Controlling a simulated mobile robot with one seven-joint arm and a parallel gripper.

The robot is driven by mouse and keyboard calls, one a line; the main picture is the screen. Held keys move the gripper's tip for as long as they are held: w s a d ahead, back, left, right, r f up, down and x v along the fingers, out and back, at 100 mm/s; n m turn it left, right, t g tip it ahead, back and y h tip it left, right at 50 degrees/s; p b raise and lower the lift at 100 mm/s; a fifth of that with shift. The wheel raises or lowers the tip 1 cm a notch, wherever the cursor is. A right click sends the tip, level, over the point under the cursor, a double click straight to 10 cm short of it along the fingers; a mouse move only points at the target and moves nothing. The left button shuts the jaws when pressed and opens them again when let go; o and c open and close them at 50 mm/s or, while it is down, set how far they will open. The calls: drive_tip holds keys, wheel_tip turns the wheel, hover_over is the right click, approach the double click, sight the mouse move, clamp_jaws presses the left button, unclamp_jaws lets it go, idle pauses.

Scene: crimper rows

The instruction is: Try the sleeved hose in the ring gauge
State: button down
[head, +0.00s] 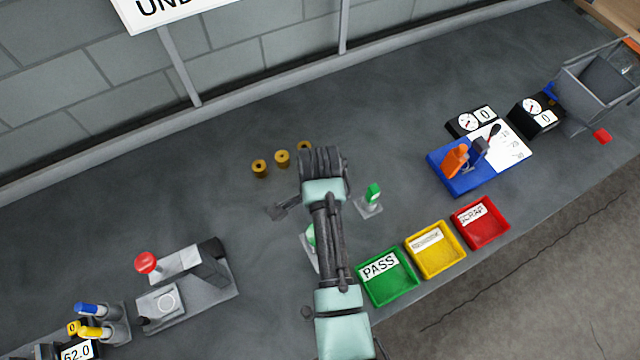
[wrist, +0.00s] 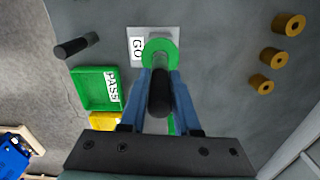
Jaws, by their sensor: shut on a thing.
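The green GO ring gauge (wrist: 174,52) stands on a pale plate in the upper middle of the wrist view. In the head view my arm partly hides a green gauge (head: 311,236). My gripper (wrist: 160,77) has its blue fingers shut on a dark hose (wrist: 161,98), seen nearly end-on. The hose lines up with the ring in the wrist view. Its far end overlaps the ring, and I cannot tell whether it is inside or only in front. My gripper's fingertips are hidden in the head view.
Another green gauge (head: 373,192) stands right of my arm. A green PASS tray (head: 388,292), a yellow tray (head: 434,265) and a red SCRAP tray (head: 481,238) line the front edge. Brass sleeves (head: 282,158) stand behind. A loose black piece (wrist: 76,46) lies near the gauge.

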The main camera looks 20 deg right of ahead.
drive_tip(key=shift+f, duration=0.65)
idle(0.4)
drive_tip(key=shift+f, duration=0.1)
idle(1.0)
drive_tip(key=shift+f+b, duration=1.35)
drive_tip(key=shift+f, duration=0.85)
idle(1.0)
drive_tip(key=shift+r, duration=0.1)
idle(0.7)
drive_tip(key=shift+r+p, duration=4.45)
